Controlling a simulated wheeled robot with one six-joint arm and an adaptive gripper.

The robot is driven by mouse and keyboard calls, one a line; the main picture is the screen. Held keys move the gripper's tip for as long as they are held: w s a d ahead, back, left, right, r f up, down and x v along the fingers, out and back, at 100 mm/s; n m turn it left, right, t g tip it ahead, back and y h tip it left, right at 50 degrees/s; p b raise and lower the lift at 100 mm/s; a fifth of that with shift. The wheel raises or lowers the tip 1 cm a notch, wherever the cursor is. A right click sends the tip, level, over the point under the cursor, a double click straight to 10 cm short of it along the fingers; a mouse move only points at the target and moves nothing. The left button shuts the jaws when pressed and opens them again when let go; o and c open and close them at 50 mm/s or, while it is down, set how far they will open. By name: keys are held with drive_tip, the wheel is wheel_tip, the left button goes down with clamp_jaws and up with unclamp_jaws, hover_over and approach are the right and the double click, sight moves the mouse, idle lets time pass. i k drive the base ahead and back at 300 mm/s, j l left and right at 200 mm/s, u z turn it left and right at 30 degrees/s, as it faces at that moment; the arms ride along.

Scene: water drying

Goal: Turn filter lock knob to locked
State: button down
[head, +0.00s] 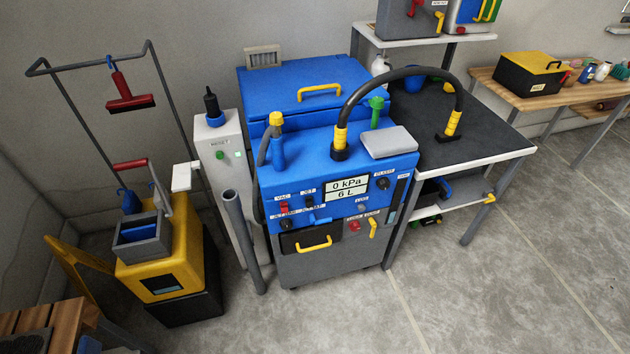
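A blue and grey machine (335,143) stands in the middle of the head view, with a control panel on its sloped front. Its display reads 0 kPa and 6 L. A dark drawer front (300,239) with a yellow handle (313,246) is low on the panel. Right of it are a red knob (353,226) and a slanted yellow lever (373,228), with small labels above that I cannot read well. I cannot tell for sure which is the filter lock knob, or whether it is locked. My gripper is not in view.
A black hose (410,70) arches from the machine to a dark-topped table (465,135) on the right. A yellow bucket cart (178,245) and a grey pipe (238,230) stand on the left. A wooden bench (555,90) is at the back right. The floor in front is clear.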

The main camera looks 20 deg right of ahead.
sight(354, 226)
drive_tip(key=i+l+u, duration=0.55)
drive_tip(key=l, duration=0.45)
drive_tip(key=i+j, duration=0.05)
drive_tip(key=i, duration=0.05)
